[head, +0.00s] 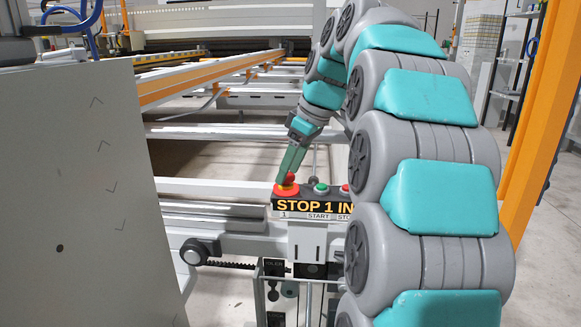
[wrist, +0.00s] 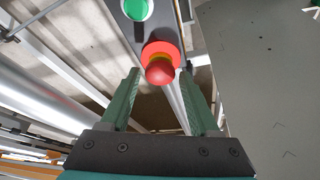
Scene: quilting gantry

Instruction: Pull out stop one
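Stop one is a red mushroom button (head: 287,190) with a yellow ring, at the left end of a dark control box (head: 313,206) labelled "STOP 1 IN", with "1" under the button. In the wrist view the red button (wrist: 160,72) lies between the tips of my green fingers, with a gap on each side. My gripper (head: 291,165) comes down from above and is open and empty. Its tips are right at the button in the head view. Contact is not visible, and I cannot tell how deep the fingers reach around the knob.
A green start button (head: 321,188) sits just right of stop one, and another red button (head: 345,188) stands further right, partly near my arm. A large grey panel (head: 85,200) rises on the left. Orange and white gantry rails (head: 205,80) run behind.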

